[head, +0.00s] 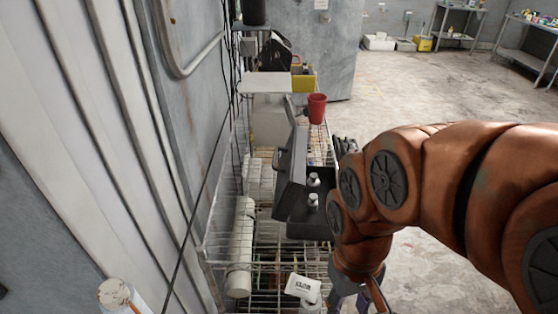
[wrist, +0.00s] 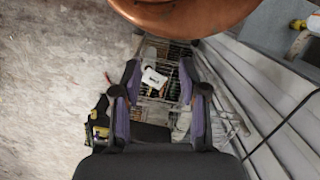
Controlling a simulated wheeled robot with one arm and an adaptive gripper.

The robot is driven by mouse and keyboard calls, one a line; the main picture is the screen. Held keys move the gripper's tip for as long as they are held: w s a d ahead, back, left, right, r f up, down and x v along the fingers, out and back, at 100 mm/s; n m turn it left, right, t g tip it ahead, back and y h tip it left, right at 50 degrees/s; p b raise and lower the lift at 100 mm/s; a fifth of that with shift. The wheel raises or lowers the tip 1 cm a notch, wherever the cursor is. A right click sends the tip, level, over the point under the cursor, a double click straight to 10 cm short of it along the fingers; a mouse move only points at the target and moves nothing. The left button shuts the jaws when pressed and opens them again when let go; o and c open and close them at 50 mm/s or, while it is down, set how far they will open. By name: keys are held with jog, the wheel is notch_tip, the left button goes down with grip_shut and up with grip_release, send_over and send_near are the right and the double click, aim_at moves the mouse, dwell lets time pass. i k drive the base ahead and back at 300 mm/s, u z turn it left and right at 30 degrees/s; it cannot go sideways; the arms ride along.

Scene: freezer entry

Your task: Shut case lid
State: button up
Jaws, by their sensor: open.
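The dark grey case (head: 308,229) stands on the wire rack in the head view. Its lid (head: 290,168) is raised, standing up along the case's left side. Two small silver-topped bottles (head: 313,190) show at the case. My arm covers the case's right side. My gripper (head: 358,297) is nearer the camera than the case, low in the picture and to its right, apart from the lid. In the wrist view my gripper (wrist: 158,75) has its two purple-padded fingers spread, with nothing held between them.
A small white box (head: 302,288) lies on the near end of the wire rack (head: 262,258). A red cup (head: 317,107) and a yellow bin (head: 304,80) are behind the case. A wall runs close along the left. Open floor (head: 410,85) lies to the right.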

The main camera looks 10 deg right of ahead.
aim_at(291, 180)
jog(key=k, duration=0.5)
jog(key=z, duration=1.15)
jog(key=i, duration=0.85)
jog(key=u, duration=2.65)
